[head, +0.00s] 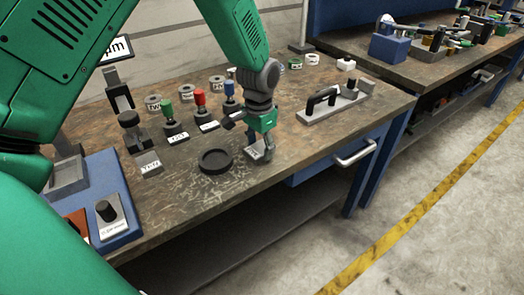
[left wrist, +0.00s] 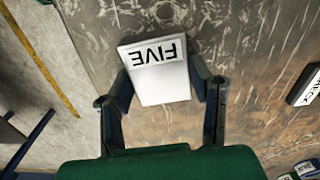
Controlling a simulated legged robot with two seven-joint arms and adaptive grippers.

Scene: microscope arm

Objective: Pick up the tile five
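The tile five (left wrist: 160,75) is a grey block with a white face marked FIVE. In the left wrist view it sits between the two fingers of my left gripper (left wrist: 163,85), with one finger along each side. The gaps are too small to tell whether the fingers press on it. In the head view my left gripper (head: 260,140) points down over the tile (head: 257,152) near the table's front edge. The gripper partly hides the tile, and I cannot tell whether it is lifted. My right gripper is not in view.
A round black dish (head: 215,161) stands just left of the gripper on the worn table (head: 200,205). Red (head: 201,105), green (head: 169,116) and blue-handled (head: 230,95) pieces stand behind. A grey stand with a black handle (head: 325,102) is to the right. A blue-based device (head: 95,185) is at the left.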

